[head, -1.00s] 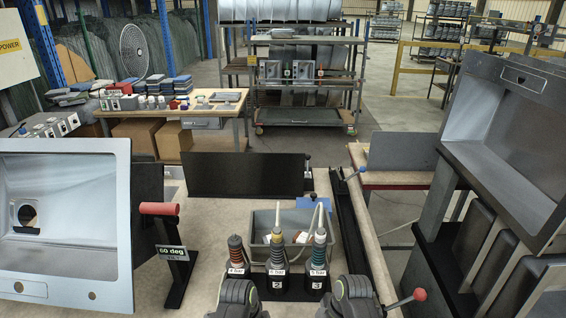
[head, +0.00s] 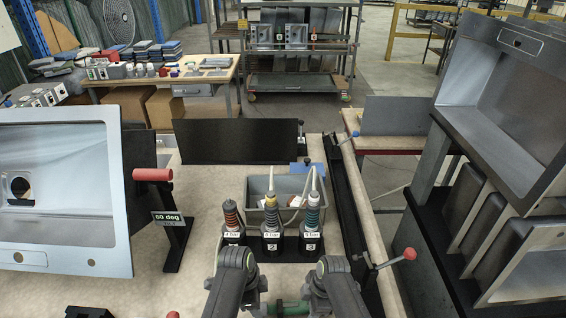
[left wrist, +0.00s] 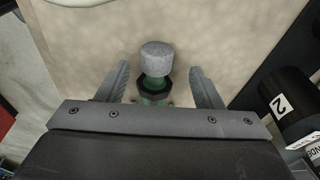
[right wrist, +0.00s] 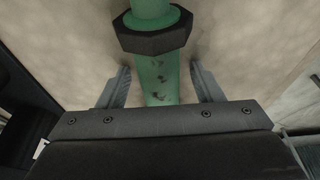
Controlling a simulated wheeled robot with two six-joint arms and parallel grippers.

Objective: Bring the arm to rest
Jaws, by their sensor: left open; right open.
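My two dark arms stand at the bottom middle of the head view, where their gripper fingers cannot be made out. A green tool or fitting (head: 289,308) lies between them at the bottom edge. In the left wrist view my left gripper (left wrist: 160,68) is open, with its fingers on either side of a green part with a grey round cap (left wrist: 157,60). In the right wrist view my right gripper (right wrist: 160,68) is open. Its fingers are on either side of a green tube (right wrist: 159,78) with a dark hex collar. Gaps show between fingers and green parts in both wrist views.
Numbered bottle-like tools (head: 272,236) stand just beyond my arms, before a grey bin (head: 262,187). A sink on a rack (head: 66,250) is at left, with a red-handled 60 deg stand (head: 153,175). Stacked sinks (head: 505,70) fill the right. A red-knobbed lever (head: 409,254) sticks out right.

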